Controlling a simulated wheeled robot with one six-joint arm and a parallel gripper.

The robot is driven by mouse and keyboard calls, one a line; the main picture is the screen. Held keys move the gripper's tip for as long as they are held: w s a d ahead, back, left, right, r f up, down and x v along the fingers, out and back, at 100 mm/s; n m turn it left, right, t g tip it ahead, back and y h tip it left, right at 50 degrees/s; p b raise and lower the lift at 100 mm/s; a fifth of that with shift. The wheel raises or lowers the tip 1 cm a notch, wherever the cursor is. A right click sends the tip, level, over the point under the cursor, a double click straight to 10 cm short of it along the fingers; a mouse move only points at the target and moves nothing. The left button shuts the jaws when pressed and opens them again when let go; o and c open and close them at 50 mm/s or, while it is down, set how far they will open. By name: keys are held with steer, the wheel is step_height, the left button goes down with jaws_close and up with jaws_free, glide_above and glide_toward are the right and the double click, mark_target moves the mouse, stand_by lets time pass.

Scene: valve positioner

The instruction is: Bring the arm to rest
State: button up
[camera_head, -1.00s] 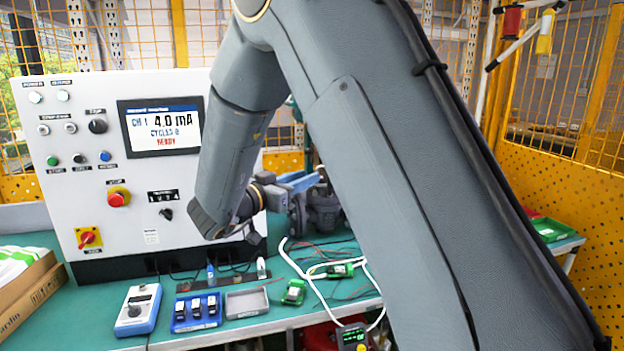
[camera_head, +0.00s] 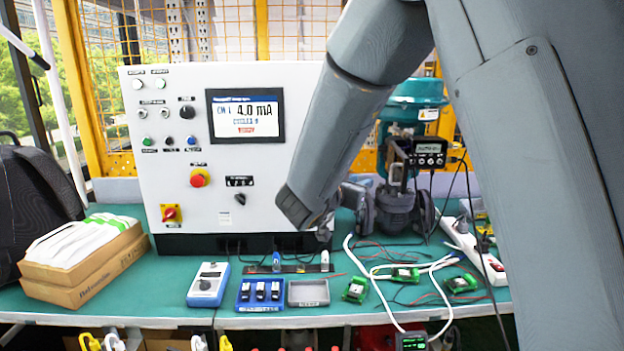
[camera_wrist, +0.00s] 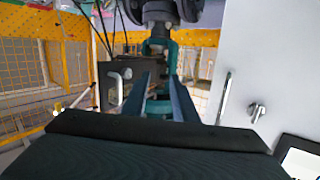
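My gripper (camera_wrist: 160,92) shows in the wrist view as two blue-grey fingers with a gap between them. It is open and nothing is held in the gap. A teal valve part (camera_wrist: 158,107) shows behind the fingers; I cannot tell how far away it is. In the head view my arm hangs bent in front of the bench, and its wrist covers most of the gripper. The valve (camera_head: 397,205) with its teal actuator (camera_head: 412,100) and dark positioner (camera_head: 429,152) stands behind the wrist. I see no clear contact.
A white control panel (camera_head: 160,105) stands on the green bench (camera_head: 345,312). A blue handheld device (camera_head: 208,284), a blue tray (camera_head: 242,304), a grey tray (camera_head: 308,303), green modules (camera_head: 356,289) and cables lie in front. A cardboard box (camera_head: 80,293) and dark bag (camera_head: 35,200) are left.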

steer(key=s+a+f+n+g+y, duration=0.2)
steer(key=s+f+n+g+y, duration=0.3)
steer(key=s+f+y, duration=0.5)
steer(key=s+d+f+n+g, duration=0.1)
steer(key=s+d+f+g, duration=0.1)
steer(key=s, duration=0.5)
steer(key=s+d+f+n+g, duration=0.1)
steer(key=s+d+f+g, duration=0.1)
steer(key=s, duration=0.5)
steer(key=s+d+f+g, duration=0.2)
steer(key=s+f+g, duration=0.1)
steer(key=s, duration=0.5)
steer(key=shift+d+f+n+g+h, duration=0.15)
steer(key=shift+f+n+g+h, duration=0.2)
steer(key=shift+f, duration=0.2)
